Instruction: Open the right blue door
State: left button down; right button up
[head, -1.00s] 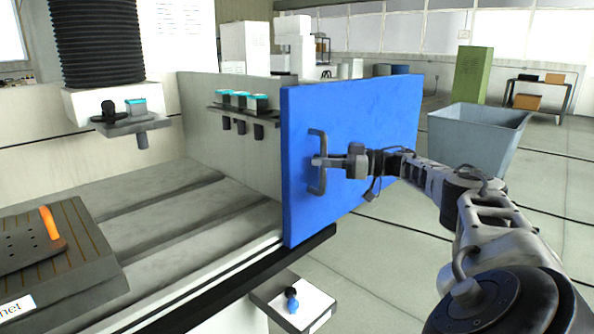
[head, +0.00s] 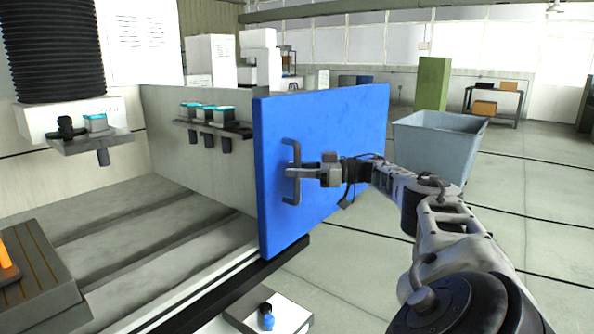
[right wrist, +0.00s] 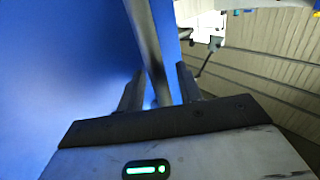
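The right blue door (head: 345,140) stands at the end of the machine's grey side wall in the head view, swung out over the floor at an angle. Its dark, upright bar handle (head: 291,150) is on the door's face near the left edge. My right gripper (head: 295,172) is at the middle of the handle, reaching in from the right. My left gripper is out of view.
The machine bed (head: 160,235) lies left of the door, with a slotted plate (head: 45,280) at its near left. A grey bin (head: 440,145) stands on the floor behind my right arm. A small white box (head: 290,312) with a blue knob is below the door.

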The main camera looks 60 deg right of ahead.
pick_arm(q)
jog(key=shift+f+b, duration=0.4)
jog(key=shift+b, duration=0.7)
pick_arm(e)
jog(key=v, duration=0.7)
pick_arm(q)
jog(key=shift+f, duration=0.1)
pick_arm(e)
jog(key=shift+s, duration=0.1)
